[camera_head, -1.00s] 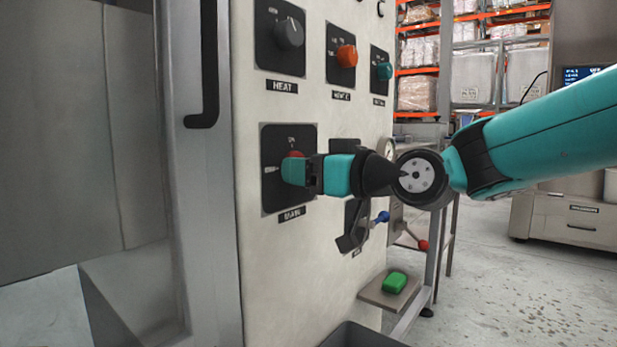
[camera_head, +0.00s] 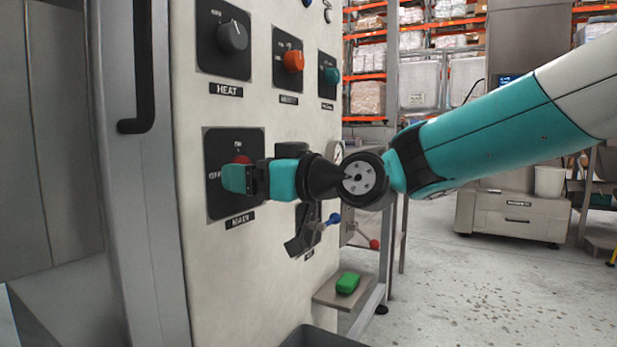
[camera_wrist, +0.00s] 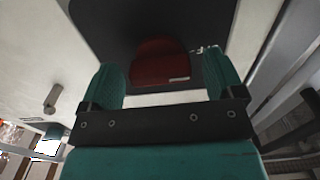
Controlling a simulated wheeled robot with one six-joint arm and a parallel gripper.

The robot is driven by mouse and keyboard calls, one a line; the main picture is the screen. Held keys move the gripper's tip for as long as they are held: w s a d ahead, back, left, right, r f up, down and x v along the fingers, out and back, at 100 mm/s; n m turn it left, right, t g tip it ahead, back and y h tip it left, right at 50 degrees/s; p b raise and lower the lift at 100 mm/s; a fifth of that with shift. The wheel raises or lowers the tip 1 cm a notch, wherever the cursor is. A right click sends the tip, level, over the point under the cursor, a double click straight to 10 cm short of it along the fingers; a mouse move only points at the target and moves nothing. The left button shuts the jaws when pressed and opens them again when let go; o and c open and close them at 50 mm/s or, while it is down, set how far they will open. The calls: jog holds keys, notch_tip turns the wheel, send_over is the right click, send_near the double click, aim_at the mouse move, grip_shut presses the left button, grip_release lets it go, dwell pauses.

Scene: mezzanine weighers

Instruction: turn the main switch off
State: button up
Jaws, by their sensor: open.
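The main switch (camera_head: 242,160) is a red knob on a dark plate (camera_head: 218,207) labelled MAIN, with ON above and OFF to the left. In the head view most of the knob is hidden behind my gripper (camera_head: 236,178). In the wrist view the red knob (camera_wrist: 160,62) shows ahead, between the two teal fingers of my open gripper (camera_wrist: 167,85). A white mark sits on the knob's lower right edge in that view. Whether the fingers touch the knob I cannot tell.
Above are a grey HEAT knob (camera_head: 232,37), an orange knob (camera_head: 293,61) and a teal knob (camera_head: 331,75). Below right are a blue-tipped lever (camera_head: 333,218), a red-tipped lever (camera_head: 374,244) and a green block (camera_head: 348,283) on a small shelf. A black door handle (camera_head: 143,70) stands left.

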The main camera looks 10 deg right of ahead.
jog(key=v, duration=1.7)
jog(key=shift+b, duration=0.3)
jog(key=shift+s+d+f, duration=0.1)
jog(key=s+a+f+g+h, duration=0.4)
jog(key=s+f+g, duration=0.25)
jog(key=f, duration=0.35)
jog(key=s+d+f+m+g+h, duration=0.3)
jog(key=s+d+f+g+h, duration=0.25)
jog(key=s+f, duration=0.5)
notch_tip(320, 180, up, 35)
jog(key=t+p, duration=0.1)
jog(key=p, duration=3.3)
jog(key=shift+s+f+m, duration=0.2)
jog(key=shift+s+m, duration=0.1)
jog(key=shift+s, duration=0.05)
jog(key=shift+h, duration=0.25)
